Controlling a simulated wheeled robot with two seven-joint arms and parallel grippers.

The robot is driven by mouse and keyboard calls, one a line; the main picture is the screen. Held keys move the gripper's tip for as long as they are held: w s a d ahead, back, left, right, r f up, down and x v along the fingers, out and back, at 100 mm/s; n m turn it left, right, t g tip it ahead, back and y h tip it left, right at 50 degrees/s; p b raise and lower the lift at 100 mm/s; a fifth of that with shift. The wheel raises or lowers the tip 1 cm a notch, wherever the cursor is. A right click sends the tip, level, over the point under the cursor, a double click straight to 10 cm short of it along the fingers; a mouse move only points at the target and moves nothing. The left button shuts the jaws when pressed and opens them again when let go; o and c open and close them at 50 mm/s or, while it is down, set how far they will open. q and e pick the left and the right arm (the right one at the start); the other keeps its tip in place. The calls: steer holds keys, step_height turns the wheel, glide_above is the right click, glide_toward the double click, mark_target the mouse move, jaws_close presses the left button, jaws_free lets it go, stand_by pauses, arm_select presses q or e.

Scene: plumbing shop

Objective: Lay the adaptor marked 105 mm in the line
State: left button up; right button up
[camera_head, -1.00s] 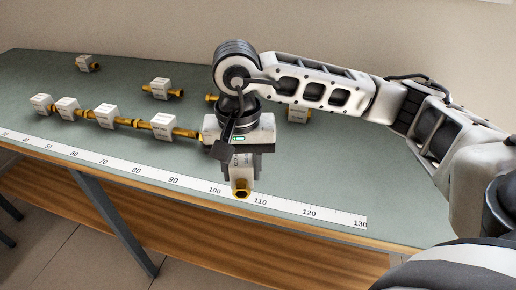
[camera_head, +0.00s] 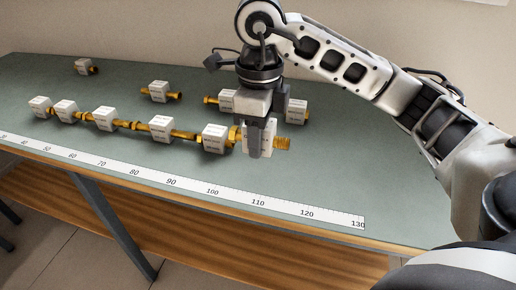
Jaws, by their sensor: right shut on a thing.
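My right gripper (camera_head: 261,150) is shut on a brass fitting with a white label block (camera_head: 283,143) and holds it at the right end of the line. Its threaded brass end points right, and its other brass end is close to the last block of the line. I cannot tell whether they touch. The line (camera_head: 183,133) is a row of brass fittings with white label blocks, running from the left to the end block (camera_head: 214,138). The label print is too small to read. My left gripper is not in view.
A white ruler strip (camera_head: 192,186) runs along the table's front edge. The table's right part is clear.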

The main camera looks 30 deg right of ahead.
steer(key=w+d+f, duration=0.1)
steer(key=w+f, duration=0.1)
steer(key=w+d+f, duration=0.2)
steer(key=w, duration=0.1)
steer(key=w+d+f, duration=0.2)
steer(key=w+f, duration=0.1)
steer(key=shift+f, duration=0.1)
steer(key=shift+w+d+f, duration=0.2)
steer(key=shift+w+f, duration=0.1)
steer(key=shift+f, duration=0.1)
step_height(320, 180, down, 3)
steer(key=shift+w+d+p, duration=0.1)
steer(key=shift+d+p, duration=0.05)
steer(key=shift+p, duration=0.5)
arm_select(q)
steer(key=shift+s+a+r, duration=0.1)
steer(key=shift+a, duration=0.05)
arm_select(e)
steer(key=shift+f, duration=0.25)
steer(key=shift+f, duration=0.1)
steer(key=o, duration=1.1)
steer(key=shift+c, duration=0.2)
